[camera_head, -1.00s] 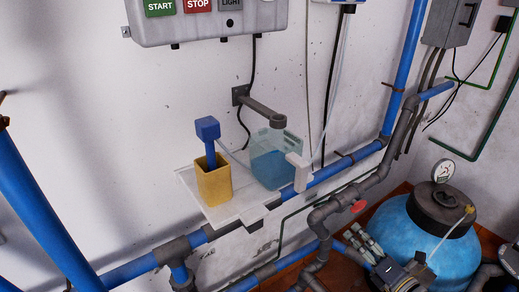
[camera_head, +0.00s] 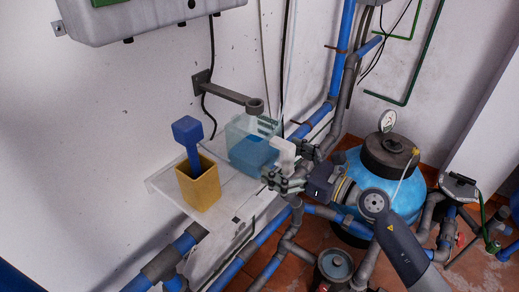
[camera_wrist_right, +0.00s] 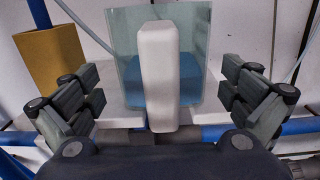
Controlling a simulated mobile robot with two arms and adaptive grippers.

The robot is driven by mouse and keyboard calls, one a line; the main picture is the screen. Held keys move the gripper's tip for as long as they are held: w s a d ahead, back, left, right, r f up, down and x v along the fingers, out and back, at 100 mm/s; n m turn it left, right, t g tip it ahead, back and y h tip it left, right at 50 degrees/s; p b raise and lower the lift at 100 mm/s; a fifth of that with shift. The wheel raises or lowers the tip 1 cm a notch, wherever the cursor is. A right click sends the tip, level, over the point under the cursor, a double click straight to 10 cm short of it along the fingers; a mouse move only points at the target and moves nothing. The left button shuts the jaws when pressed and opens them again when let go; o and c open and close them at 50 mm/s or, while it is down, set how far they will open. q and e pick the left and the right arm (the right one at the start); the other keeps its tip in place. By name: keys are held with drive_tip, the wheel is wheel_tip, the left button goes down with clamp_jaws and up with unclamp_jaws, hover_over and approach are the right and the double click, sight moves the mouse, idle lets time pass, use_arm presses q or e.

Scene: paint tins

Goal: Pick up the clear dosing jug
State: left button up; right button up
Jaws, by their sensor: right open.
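The clear dosing jug (camera_head: 252,148) stands on a white wall shelf (camera_head: 232,203), with blue liquid in its lower part and a pale upright handle facing my right gripper. My right gripper (camera_head: 283,176) is open at the jug's handle side. In the right wrist view the white handle (camera_wrist_right: 160,75) stands between the spread fingers of the gripper (camera_wrist_right: 160,100), with a gap on both sides. The jug's clear body (camera_wrist_right: 198,60) is behind the handle. My left gripper is not in view.
A yellow container (camera_head: 199,187) with a blue scoop (camera_head: 188,131) stands left of the jug on the shelf. A grey wall bracket with a ring (camera_head: 254,104) reaches out above the jug. Blue pipes and a blue tank (camera_head: 398,190) are at right.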

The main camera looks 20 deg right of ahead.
sight(272, 150)
drive_tip(key=p+x, duration=0.2)
drive_tip(key=x, duration=0.2)
drive_tip(key=shift+w+a, duration=0.1)
drive_tip(key=shift+w, duration=0.1)
drive_tip(key=shift+w+a+f, duration=0.25)
drive_tip(key=shift+w, duration=0.05)
drive_tip(key=shift+s+d, duration=0.1)
drive_tip(key=c, duration=0.8)
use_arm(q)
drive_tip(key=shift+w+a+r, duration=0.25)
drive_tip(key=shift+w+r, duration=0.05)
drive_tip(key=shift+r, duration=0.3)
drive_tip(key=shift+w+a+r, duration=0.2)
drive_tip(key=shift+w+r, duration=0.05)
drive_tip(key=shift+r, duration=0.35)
use_arm(e)
drive_tip(key=shift+r, duration=0.15)
drive_tip(key=shift+c, duration=0.2)
drive_tip(key=shift+r, duration=0.7)
wheel_tip(272, 150, up, 2)
drive_tip(key=shift+r, duration=0.1)
use_arm(q)
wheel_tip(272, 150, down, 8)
drive_tip(key=b, duration=0.7)
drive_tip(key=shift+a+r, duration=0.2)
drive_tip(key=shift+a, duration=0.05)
use_arm(e)
drive_tip(key=v, duration=1.8)
